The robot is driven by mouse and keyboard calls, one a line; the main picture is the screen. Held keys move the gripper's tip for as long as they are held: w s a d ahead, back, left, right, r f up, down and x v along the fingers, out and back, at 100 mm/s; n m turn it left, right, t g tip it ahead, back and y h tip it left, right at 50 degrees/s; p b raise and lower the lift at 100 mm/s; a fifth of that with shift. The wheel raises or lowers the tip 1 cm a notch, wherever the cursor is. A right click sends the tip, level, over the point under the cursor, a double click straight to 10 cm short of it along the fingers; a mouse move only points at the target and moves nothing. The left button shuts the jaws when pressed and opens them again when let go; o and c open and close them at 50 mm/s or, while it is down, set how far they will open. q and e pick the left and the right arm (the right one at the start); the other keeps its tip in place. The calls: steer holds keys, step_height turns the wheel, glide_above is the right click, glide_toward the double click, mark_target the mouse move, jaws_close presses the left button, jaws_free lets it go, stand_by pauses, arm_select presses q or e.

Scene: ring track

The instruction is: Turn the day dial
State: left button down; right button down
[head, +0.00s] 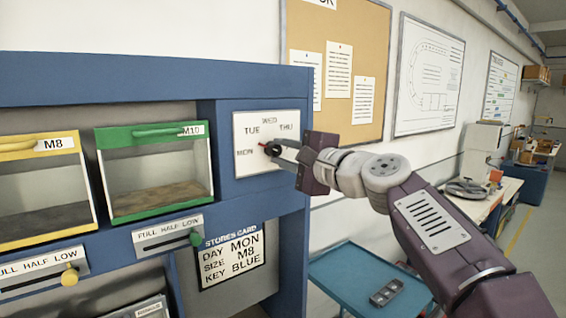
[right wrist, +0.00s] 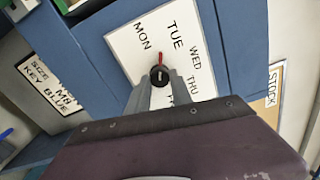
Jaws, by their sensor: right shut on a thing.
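The day dial is a white panel (head: 243,128) with MON, TUE, WED and THU around a small black knob (head: 272,149) that has a red pointer. In the right wrist view the knob (right wrist: 159,76) sits between my fingertips, and its red pointer (right wrist: 160,58) aims between MON and TUE. My right gripper (head: 279,151) is shut on the knob, reaching in from the right. In the right wrist view, FRI is partly hidden by my fingers. A stores card (head: 231,257) below reads DAY MON, SIZE M8, KEY BLUE. My left gripper is out of view.
Left of the panel are a green-framed M10 bin (head: 155,172) and a yellow-framed M8 bin (head: 42,190), with FULL HALF LOW sliders (head: 168,233) below. A blue tray table (head: 350,272) stands at lower right. A cork board (head: 350,60) hangs behind my arm.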

steer(key=n+b, duration=0.1)
steer(key=n, duration=0.2)
steer(key=shift+f+b, duration=0.1)
steer(key=shift+b, duration=0.2)
steer(key=shift+n, duration=0.8)
steer(key=shift+b, duration=0.3)
steer(key=c, duration=1.3)
jaws_free()
steer(key=shift+o, duration=0.8)
steer(key=shift+w, duration=0.1)
steer(key=b+v, duration=0.3)
steer(key=v, duration=0.6)
steer(key=shift+b, duration=0.4)
